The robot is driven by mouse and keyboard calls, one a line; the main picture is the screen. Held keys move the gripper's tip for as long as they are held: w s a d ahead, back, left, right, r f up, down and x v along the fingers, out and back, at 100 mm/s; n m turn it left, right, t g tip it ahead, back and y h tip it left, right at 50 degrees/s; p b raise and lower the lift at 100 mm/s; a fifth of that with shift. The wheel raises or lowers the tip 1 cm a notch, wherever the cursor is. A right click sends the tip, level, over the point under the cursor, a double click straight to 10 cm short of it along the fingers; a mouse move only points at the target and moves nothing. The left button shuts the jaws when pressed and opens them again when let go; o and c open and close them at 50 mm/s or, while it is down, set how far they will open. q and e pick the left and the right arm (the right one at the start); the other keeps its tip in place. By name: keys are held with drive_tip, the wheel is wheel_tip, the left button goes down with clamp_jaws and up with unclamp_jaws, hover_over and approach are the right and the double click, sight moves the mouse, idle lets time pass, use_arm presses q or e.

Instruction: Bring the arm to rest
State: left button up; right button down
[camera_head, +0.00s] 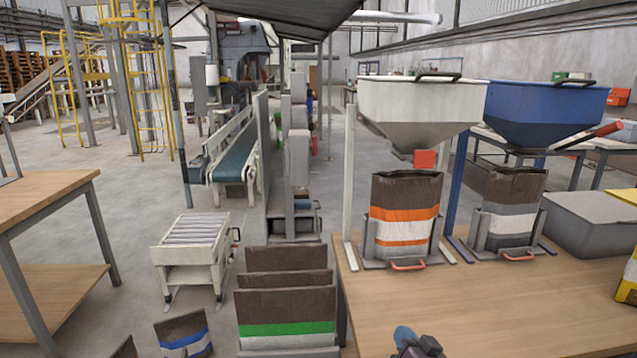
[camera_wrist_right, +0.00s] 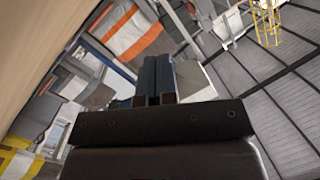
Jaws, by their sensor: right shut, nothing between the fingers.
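My right gripper (camera_head: 404,334) shows at the bottom edge of the head view, over the front of the wooden table (camera_head: 470,310). In the right wrist view its two dark fingers (camera_wrist_right: 154,82) are pressed together with nothing between them. The arm behind it is mostly cut off by the frame edge. It is clear of the orange-striped bag (camera_head: 404,215), which stands upright in a holder under the white hopper (camera_head: 420,103). My left gripper is out of view.
A grey-striped bag (camera_head: 511,208) stands under the blue hopper (camera_head: 545,110). A grey bin (camera_head: 595,222) sits at the right of the table. Several brown bags (camera_head: 285,300) stand left of the table. A small roller stand (camera_head: 195,245) is on the floor. The table's front middle is bare.

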drive_tip(key=s+d+f+n+g+h, duration=0.1)
drive_tip(key=s+f, duration=0.4)
drive_tip(key=s, duration=0.6)
drive_tip(key=s+d+f+n+g+h, duration=0.1)
drive_tip(key=s+d+f, duration=0.3)
drive_tip(key=s, duration=0.7)
drive_tip(key=s+d+f+n+g+h, duration=0.1)
drive_tip(key=s+d+f+g+h, duration=0.1)
drive_tip(key=s, duration=0.9)
wheel_tip(320, 180, down, 4)
drive_tip(key=shift+d+r+n+g, duration=0.2)
drive_tip(key=shift+d+n+g, duration=0.1)
drive_tip(key=shift+d+g, duration=0.65)
